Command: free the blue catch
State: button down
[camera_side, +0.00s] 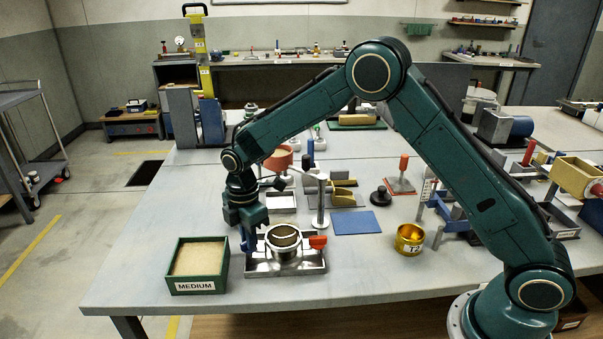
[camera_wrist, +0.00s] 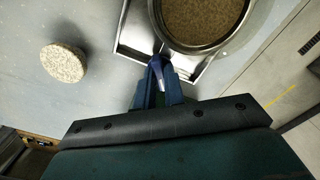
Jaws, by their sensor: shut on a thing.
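A metal ring (camera_side: 284,256) filled with brown grainy material sits in a shallow steel tray (camera_side: 262,269). The ring also fills the top of the wrist view (camera_wrist: 244,22). The blue catch (camera_wrist: 156,66) is at the ring's edge, between my fingers. In the side view my gripper hides most of it. My gripper (camera_side: 247,236) points down at the left side of the ring. In the wrist view my gripper (camera_wrist: 158,88) is shut on the blue catch. A red catch (camera_side: 318,241) sticks out on the ring's right side.
A green box labelled MEDIUM (camera_side: 197,286) stands just left of the tray. A blue mat (camera_side: 356,222) and a yellow cup (camera_side: 409,239) lie to the right. A speckled round disc (camera_wrist: 63,63) lies on the bench in the wrist view. Bench between cup and tray is clear.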

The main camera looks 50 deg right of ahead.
jog(key=n, duration=0.5)
jog(key=shift+n, duration=0.4)
jog(key=n, duration=0.4)
jog(key=shift+r+n, duration=0.1)
jog(key=shift+n, duration=0.3)
jog(key=c, duration=1.5)
grip_release()
notch_tip(320, 180, up, 14)
jog(key=shift+f, duration=0.15)
